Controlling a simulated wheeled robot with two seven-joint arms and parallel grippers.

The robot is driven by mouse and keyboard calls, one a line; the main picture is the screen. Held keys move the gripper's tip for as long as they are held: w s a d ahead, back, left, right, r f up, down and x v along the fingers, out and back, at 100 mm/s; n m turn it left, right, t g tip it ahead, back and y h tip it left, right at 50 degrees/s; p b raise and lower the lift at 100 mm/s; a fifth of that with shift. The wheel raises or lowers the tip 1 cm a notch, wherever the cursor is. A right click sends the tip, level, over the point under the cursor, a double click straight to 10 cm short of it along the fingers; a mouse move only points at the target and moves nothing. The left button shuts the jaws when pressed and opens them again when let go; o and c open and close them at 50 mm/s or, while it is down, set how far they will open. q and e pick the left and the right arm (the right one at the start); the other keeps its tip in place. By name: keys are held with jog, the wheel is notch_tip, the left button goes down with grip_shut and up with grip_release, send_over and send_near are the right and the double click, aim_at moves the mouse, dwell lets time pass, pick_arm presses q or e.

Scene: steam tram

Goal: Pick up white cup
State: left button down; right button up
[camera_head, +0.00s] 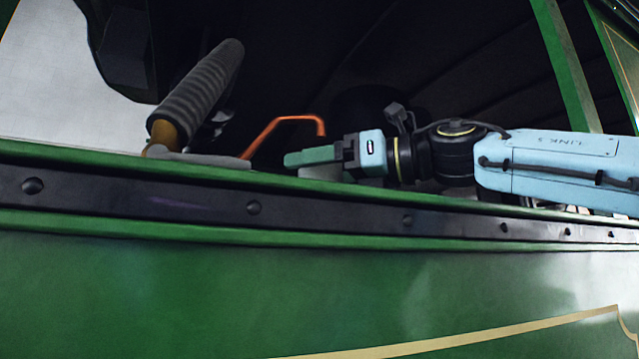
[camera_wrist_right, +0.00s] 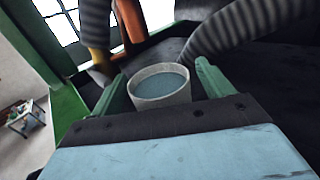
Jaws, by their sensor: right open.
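The white cup (camera_wrist_right: 163,101) shows in the right wrist view, greyish white, round and filled with a dull blue liquid or bottom. It is between the two green fingers of my right gripper, with the fingers apart on either side of it. Whether a finger touches it I cannot tell. In the head view my right gripper (camera_head: 298,159) reaches in from the right, just above the green ledge. A pale patch under its fingers may be the cup, mostly hidden. My left gripper is not in view.
A green tram side wall (camera_head: 200,290) with a dark riveted band runs across the front. A ribbed grey handle (camera_head: 205,88) and a bent orange rod (camera_head: 285,122) stand left of my gripper. In the wrist view, ribbed hoses (camera_wrist_right: 240,28) rise behind the cup.

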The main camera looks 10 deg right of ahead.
jog(key=shift+s+d, duration=0.1)
jog(key=shift+c, duration=0.7)
jog(key=c, duration=0.9)
jog(key=shift+c, duration=0.2)
jog(key=shift+r, duration=0.15)
jog(key=shift+r, duration=0.45)
jog(key=shift+s+d+r+b, duration=0.1)
jog(key=shift+d+r+b, duration=0.1)
jog(key=shift+b, duration=0.15)
jog(key=b+v, duration=0.5)
jog(key=v, duration=1.1)
jog(key=shift+s+d, duration=0.5)
jog(key=shift+d, duration=0.1)
jog(key=shift+f, duration=0.1)
